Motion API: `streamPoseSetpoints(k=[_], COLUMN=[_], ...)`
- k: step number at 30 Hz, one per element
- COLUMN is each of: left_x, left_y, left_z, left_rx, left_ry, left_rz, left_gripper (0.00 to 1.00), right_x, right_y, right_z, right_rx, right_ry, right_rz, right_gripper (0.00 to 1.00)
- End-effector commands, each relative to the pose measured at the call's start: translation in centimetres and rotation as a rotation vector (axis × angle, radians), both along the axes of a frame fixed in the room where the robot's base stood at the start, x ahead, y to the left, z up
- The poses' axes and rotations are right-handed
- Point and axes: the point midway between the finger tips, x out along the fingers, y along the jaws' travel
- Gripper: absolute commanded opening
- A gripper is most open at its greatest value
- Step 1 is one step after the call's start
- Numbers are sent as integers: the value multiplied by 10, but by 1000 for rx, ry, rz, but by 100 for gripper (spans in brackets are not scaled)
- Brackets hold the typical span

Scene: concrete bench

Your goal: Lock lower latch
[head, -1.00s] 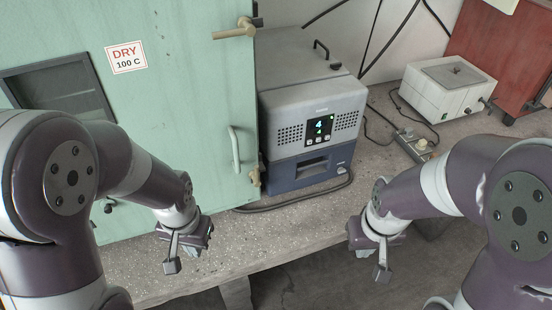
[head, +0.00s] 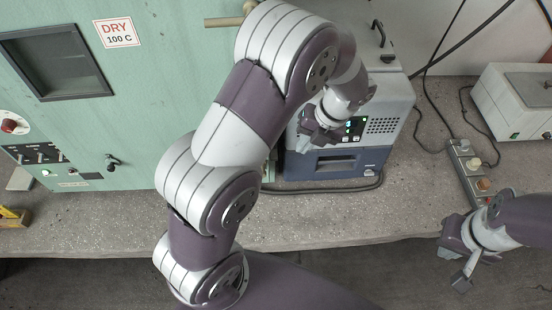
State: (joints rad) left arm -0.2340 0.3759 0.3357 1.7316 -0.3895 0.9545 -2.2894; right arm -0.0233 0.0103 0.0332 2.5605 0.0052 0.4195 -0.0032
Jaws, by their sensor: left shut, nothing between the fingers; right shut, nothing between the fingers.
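The pale green drying oven (head: 150,100) with its "DRY 100 C" label stands at the left in the head view. Its beige upper latch lever (head: 222,22) points left, roughly horizontal, partly behind my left arm. The lower latch and the door's pull handle are hidden by that arm. My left gripper (head: 308,140) is shut and empty, to the right of the oven door's edge and in front of the grey-blue instrument's face. My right gripper (head: 455,268) is shut and empty at the lower right, off the bench's front edge.
The grey-blue instrument (head: 390,145) stands close to the oven's right side, with a cable along its base. A power strip (head: 466,170) and a white box (head: 515,100) are further right. A yellow tool (head: 12,216) lies at the far left. The front bench strip (head: 330,215) is clear.

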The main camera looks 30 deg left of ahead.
Motion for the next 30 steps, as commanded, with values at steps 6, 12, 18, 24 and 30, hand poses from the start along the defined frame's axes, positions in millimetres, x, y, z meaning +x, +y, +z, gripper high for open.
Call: streamPoseSetpoints(k=[6,12,18,24,30], left_x=[-1,-6,-12,-20,-26], left_y=[2,14,30,54,70], left_z=[-5,-35,-76,-89,-92], left_rx=[0,2,1,-1,-1], left_ry=[0,4,4,0,-1], left_rz=[2,3,4,7,5], left_gripper=[0,0,0,0,0], right_x=[0,0,0,0,0], right_y=[0,0,0,0,0], right_z=[2,10,18,32,36], right_rx=[0,0,0,0,0], right_ry=[0,0,0,0,0], right_rz=[0,0,0,0,0], right_gripper=[0,0,0,0,0])
